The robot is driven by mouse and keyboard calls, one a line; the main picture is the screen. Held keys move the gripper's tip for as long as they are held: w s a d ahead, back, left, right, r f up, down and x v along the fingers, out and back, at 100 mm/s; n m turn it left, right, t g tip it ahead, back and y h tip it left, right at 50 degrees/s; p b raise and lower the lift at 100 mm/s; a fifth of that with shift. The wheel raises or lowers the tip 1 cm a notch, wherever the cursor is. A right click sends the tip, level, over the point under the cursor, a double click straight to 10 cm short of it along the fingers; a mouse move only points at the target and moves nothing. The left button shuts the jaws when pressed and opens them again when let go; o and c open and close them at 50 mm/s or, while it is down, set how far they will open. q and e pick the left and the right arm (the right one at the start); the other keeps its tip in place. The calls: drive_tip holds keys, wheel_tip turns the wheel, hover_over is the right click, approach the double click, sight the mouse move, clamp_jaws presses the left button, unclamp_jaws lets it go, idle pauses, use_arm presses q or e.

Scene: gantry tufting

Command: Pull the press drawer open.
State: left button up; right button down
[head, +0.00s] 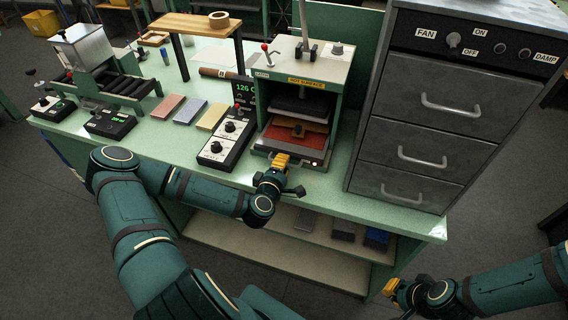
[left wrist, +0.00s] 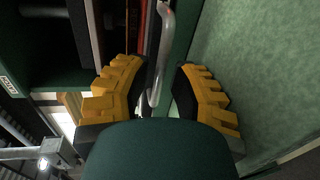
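The press (head: 313,70) is a pale green box with a "HOT SURFACE" label and a dark open front. Its drawer (head: 313,157) sits low in that opening, with a red surface and a brown wooden piece above it. The drawer's metal handle (left wrist: 163,50) runs between the fingers of my left gripper (left wrist: 160,88) in the left wrist view. The fingers are apart, with a gap showing beside the handle. In the head view my left gripper (head: 281,162) is at the drawer front and hides part of it. My right gripper (head: 392,290) is low at right, away from the press; its fingers are unclear.
A grey cabinet (head: 420,140) with several handled drawers stands right of the press. A control box (head: 227,135) and coloured slabs (head: 190,110) lie left on the green bench (head: 330,190). A shelf (head: 260,240) below holds dark blocks. The bench strip before the press is narrow.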

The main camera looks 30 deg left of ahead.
use_arm(q)
drive_tip(key=shift+w+a+f, duration=0.1)
drive_tip(key=shift+w+a, duration=0.05)
drive_tip(key=shift+w, duration=0.5)
clamp_jaws()
drive_tip(key=shift+s, duration=0.1)
use_arm(e)
drive_tip(key=shift+s, duration=0.1)
